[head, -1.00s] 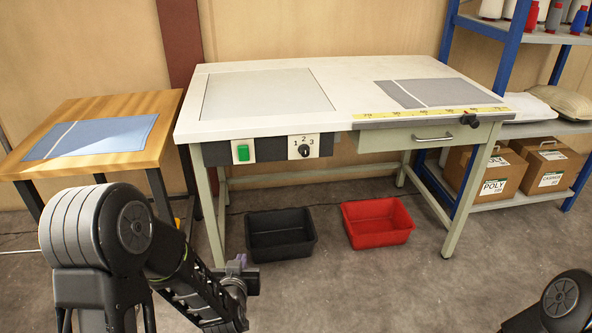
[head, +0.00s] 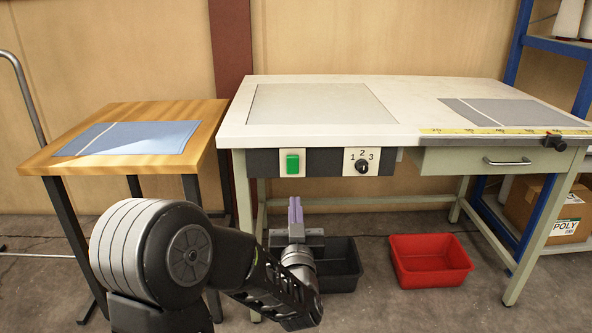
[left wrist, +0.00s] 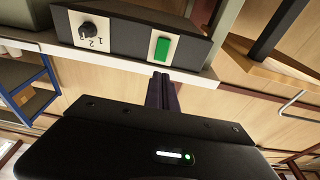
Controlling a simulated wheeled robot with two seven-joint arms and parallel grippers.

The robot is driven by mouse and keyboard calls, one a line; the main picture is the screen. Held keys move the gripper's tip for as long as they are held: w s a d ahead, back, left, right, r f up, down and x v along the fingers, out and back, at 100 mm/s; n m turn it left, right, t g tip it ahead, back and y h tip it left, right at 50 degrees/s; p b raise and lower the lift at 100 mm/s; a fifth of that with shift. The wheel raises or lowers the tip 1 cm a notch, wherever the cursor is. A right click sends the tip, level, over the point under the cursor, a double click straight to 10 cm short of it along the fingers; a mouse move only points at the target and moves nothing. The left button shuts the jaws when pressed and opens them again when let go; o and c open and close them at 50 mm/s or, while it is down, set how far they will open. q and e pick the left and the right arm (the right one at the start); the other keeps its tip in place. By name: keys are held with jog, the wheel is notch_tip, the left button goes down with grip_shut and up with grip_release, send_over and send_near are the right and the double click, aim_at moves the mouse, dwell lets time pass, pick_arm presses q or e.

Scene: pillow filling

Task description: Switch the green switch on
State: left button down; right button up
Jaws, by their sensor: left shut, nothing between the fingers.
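The green switch (head: 292,162) is a green rocker on a pale plate, set in the dark front panel of the white work table (head: 420,92). In the left wrist view the green switch (left wrist: 162,49) is just beyond the fingertips. My left gripper (head: 295,203) is shut and empty, its purple-grey fingers pointing up, below the switch in the head view. In the left wrist view my left gripper (left wrist: 161,80) appears close to the switch, with a gap between them in the picture. My right gripper is out of view.
A dial (head: 362,166) numbered 1 to 3 sits right of the switch. A wooden side table (head: 58,158) with blue cloth stands left. A black bin (head: 340,262) and a red bin (head: 430,260) are on the floor. A blue shelf (head: 548,45) stands at right.

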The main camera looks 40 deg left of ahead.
pick_arm(q)
send_near(293, 161)
jog(key=x, duration=0.5)
jog(key=shift+w+a, duration=0.15)
jog(key=shift+w, duration=0.15)
jog(key=shift+w+a+r, duration=0.15)
jog(key=shift+w+a, duration=0.2)
jog(key=shift+w, duration=0.15)
jog(key=shift+w+a+r+g+h+p, duration=0.15)
jog(key=shift+r+g+h+p, duration=0.25)
jog(key=shift+p, duration=0.65)
jog(key=shift+f+b, duration=0.2)
jog(key=shift+b, duration=0.1)
